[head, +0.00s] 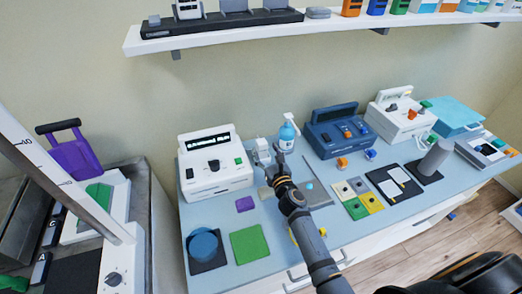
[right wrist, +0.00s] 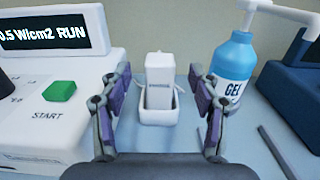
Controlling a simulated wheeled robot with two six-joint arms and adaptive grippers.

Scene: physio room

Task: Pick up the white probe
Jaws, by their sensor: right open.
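The white probe (right wrist: 160,72) stands upright in a small white holder (right wrist: 158,116), centred in the right wrist view. In the head view the probe (head: 262,147) shows beside the white ultrasound unit, just beyond my right gripper (head: 270,173). In the right wrist view my right gripper (right wrist: 162,100) is open, with one finger on each side of the probe and holder and a gap on both sides. Nothing is held. The probe's lower part is hidden inside the holder. My left gripper is not in view.
The white unit (head: 214,165) with a lit display is close on the left. A blue gel bottle (head: 287,136) with a white pump stands close on the right. A dark blue unit (head: 336,133) is further right.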

